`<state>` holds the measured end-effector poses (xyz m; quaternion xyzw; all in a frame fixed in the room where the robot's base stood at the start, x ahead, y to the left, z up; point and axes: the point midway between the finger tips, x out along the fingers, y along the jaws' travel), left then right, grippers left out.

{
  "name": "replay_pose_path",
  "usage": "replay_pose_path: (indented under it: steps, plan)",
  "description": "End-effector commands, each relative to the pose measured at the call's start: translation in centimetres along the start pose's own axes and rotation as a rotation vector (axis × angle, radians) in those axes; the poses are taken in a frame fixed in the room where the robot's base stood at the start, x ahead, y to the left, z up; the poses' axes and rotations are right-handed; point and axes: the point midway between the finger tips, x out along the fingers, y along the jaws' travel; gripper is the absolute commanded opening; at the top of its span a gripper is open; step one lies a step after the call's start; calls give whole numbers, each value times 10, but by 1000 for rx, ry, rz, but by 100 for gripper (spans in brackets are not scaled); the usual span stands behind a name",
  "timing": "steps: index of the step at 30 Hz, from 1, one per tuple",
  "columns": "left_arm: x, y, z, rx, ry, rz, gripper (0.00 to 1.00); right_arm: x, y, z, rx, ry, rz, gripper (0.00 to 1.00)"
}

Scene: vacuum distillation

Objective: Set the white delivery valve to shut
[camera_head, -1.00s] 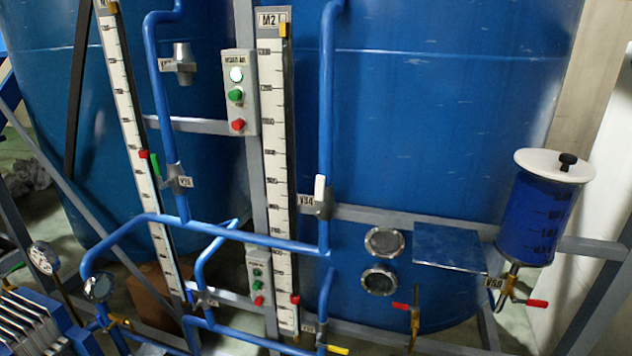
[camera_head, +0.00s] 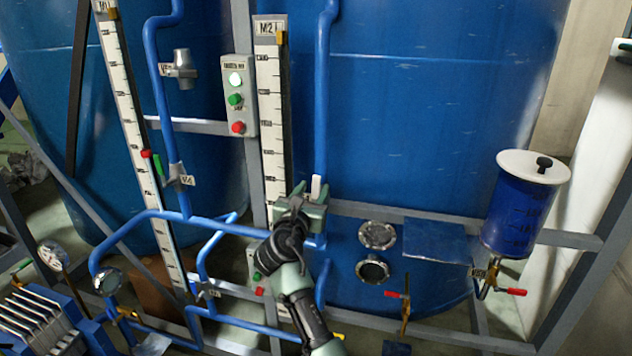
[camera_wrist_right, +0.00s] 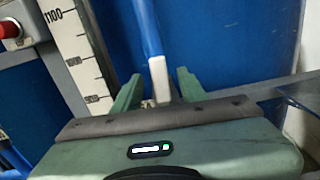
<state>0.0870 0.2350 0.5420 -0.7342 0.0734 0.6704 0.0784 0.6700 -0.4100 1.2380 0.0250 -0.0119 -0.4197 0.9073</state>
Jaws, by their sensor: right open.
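The white valve handle (camera_head: 316,187) stands upright, in line with the vertical blue pipe (camera_head: 323,110) on the right of the M2 scale. My right gripper (camera_head: 303,200) is in front of the valve and covers its body and label. In the right wrist view, the white handle (camera_wrist_right: 159,76) shows between the two green fingers of my right gripper (camera_wrist_right: 157,88). The fingers are apart, one on each side of the handle, with a gap visible on both sides. I cannot tell whether the handle is fully within their depth. My left gripper is not in view.
The M2 scale (camera_head: 270,95) and a button box (camera_head: 238,95) stand just left of the valve. A horizontal blue pipe (camera_head: 225,228) runs below it. Two round ports (camera_head: 378,235), a metal shelf (camera_head: 436,240) and a blue vessel (camera_head: 515,215) are to the right.

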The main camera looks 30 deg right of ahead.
Motion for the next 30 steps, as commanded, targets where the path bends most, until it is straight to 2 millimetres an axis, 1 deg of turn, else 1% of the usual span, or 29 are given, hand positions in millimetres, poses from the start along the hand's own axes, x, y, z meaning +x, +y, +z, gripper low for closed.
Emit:
replay_pose_path:
  steps: [1,3,6,10,17,18,20,21,22,30]
  plan:
    - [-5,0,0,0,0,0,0,9,0,3,-1,0,0,42]
    - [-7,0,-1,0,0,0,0,18,0,2,-1,1,0,42]
    - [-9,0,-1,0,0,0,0,28,0,1,0,1,1,42]
    - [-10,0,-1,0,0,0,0,33,1,0,2,1,2,42]
    - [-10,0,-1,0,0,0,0,34,1,-1,3,1,3,42]
    - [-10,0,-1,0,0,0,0,34,1,-1,3,1,3,31]
    - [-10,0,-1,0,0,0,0,33,1,-1,3,1,3,14]
    - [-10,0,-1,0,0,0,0,33,1,-1,3,2,3,3]
    - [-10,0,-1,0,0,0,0,33,1,-1,3,2,3,0]
    - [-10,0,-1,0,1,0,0,33,1,-1,2,2,3,0]
